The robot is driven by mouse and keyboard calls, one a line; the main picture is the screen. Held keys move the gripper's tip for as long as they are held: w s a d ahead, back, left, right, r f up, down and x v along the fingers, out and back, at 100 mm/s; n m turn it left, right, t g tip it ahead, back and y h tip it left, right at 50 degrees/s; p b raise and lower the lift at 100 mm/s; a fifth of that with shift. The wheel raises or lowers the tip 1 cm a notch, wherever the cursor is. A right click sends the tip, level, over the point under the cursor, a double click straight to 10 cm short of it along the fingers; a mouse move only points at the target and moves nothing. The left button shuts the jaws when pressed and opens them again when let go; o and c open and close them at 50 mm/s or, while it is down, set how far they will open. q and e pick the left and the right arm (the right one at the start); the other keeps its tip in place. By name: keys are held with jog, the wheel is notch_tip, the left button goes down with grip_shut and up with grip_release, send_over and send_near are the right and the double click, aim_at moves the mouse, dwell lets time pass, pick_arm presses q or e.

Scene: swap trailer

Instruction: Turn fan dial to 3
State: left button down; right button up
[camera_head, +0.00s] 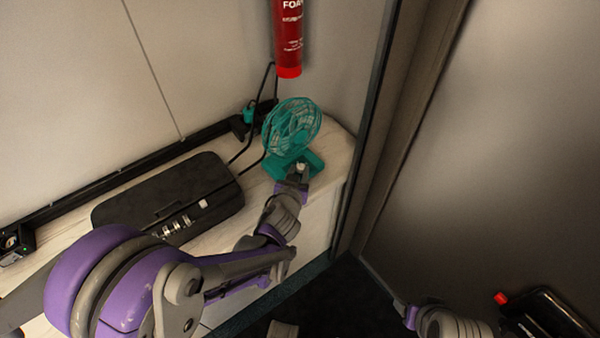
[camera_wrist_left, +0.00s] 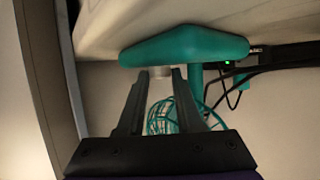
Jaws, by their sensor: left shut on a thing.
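A teal fan (camera_head: 291,127) with a round wire cage stands near the right end of the wooden counter. Its wide base (camera_head: 313,160) faces me, with a small pale dial (camera_head: 301,167) on it. My left gripper (camera_head: 302,173) reaches the front of the base and is shut on the dial. The left wrist view, which is upside down, shows the fan base (camera_wrist_left: 185,46) and the dial (camera_wrist_left: 159,71) between the fingertips (camera_wrist_left: 160,74). I cannot read any dial mark. My right gripper (camera_head: 404,308) is low in the picture, away from the fan, and its fingers are unclear.
A black case (camera_head: 168,196) with latches lies on the counter (camera_head: 335,137) left of the fan. A red foam extinguisher (camera_head: 288,38) hangs on the wall above. Black cables run behind the fan. A wall edge stands close to the right of the counter.

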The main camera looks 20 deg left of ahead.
pick_arm(q)
jog(key=shift+r, duration=0.1)
jog(key=c, duration=0.6)
grip_release()
jog(key=shift+o, duration=0.2)
jog(key=p+v, duration=0.2)
jog(key=v, duration=0.8)
jog(key=shift+s, duration=0.35)
jog(key=shift+r, duration=0.1)
